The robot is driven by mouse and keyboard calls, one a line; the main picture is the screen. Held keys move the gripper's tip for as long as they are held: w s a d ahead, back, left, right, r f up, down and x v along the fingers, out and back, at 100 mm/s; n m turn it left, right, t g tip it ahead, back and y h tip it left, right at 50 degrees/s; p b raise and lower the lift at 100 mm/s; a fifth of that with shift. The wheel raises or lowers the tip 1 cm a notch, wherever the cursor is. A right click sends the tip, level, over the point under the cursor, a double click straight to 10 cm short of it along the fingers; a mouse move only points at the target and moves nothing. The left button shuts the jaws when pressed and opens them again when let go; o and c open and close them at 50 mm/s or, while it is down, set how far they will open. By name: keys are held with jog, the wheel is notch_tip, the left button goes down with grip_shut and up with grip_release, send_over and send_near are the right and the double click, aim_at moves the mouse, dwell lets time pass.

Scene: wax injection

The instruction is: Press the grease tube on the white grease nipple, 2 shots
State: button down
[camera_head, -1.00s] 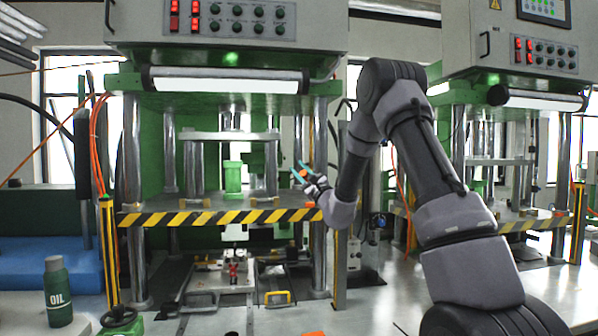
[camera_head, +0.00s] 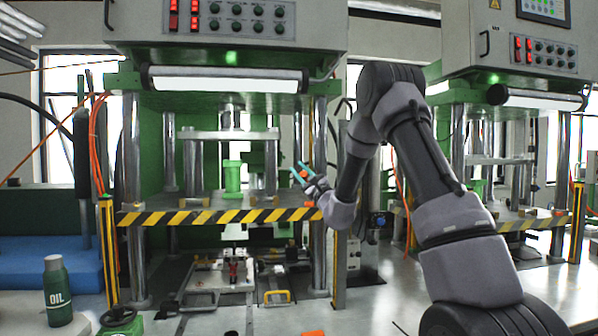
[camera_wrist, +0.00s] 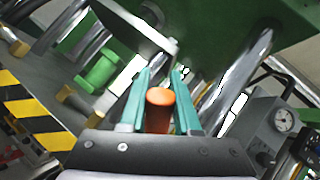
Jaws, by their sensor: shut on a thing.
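My gripper (camera_wrist: 161,72) has teal fingers, one on each side of an orange cylinder with a round end, the grease tube (camera_wrist: 160,98). The tube sits between the fingers near the dark palm. In the head view my gripper (camera_head: 302,170) is at the front right of the left press, above its striped bar, fingers pointing up and left. The tube is too small there to make out its hold. I cannot make out a white grease nipple in either view.
The left press has a green cylinder (camera_head: 232,177), which also shows in the wrist view (camera_wrist: 101,69), steel columns (camera_head: 131,200) and a yellow-black bar (camera_head: 220,216). An oil bottle (camera_head: 57,291) stands at the lower left.

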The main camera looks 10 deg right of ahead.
jog(key=shift+w+d+f, duration=0.3)
jog(key=shift+w+f, duration=0.05)
jog(key=shift+f, duration=0.05)
dwell(0.7)
jog(key=shift+s+a+r, duration=0.1)
jog(key=shift+r, duration=0.05)
jog(key=shift+s+a+r, duration=0.3)
jog(key=shift+s+r, duration=0.15)
dwell(0.7)
jog(key=shift+w+d+f, duration=0.4)
jog(key=shift+w+f, duration=0.15)
jog(key=shift+f, duration=0.05)
dwell(1.3)
jog(key=shift+s+a+r, duration=0.4)
jog(key=shift+s+r, duration=0.15)
jog(key=shift+r, duration=0.05)
